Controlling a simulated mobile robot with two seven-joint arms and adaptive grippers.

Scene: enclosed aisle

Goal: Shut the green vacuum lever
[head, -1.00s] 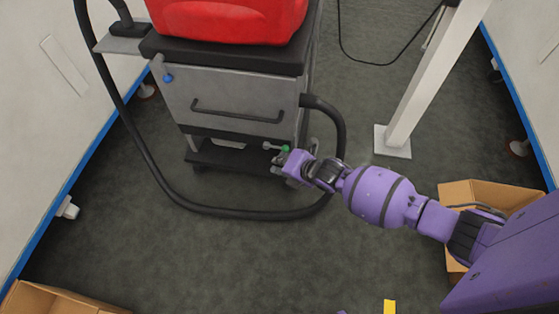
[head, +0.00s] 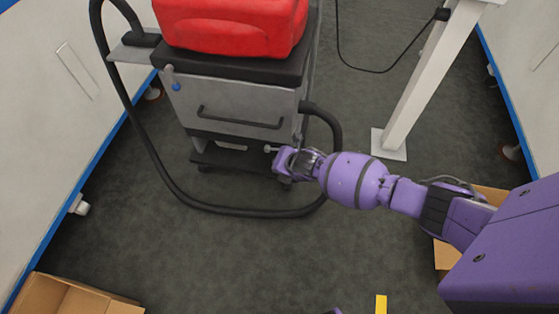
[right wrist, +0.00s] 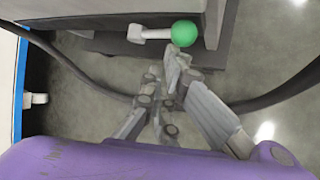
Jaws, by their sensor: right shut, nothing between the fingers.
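The green vacuum lever shows in the right wrist view as a green ball knob (right wrist: 184,33) on a short pale arm (right wrist: 150,34), pointing right from the machine's lower front. In the head view the green knob is hidden behind my right gripper, and only a bit of the pale lever arm (head: 270,149) shows. My right gripper (right wrist: 175,60) is shut and empty, its fingertips just below the knob in the wrist view. I cannot tell whether they touch it. It also shows in the head view (head: 278,160) at the lower right front of the grey vacuum cabinet (head: 228,103). My left gripper is out of view.
A red case (head: 230,25) sits on the cabinet. A black hose (head: 185,200) loops around the cabinet's front. A white post (head: 425,90) stands to the right. Cardboard boxes (head: 62,296) lie at the lower left and right. The middle floor is clear.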

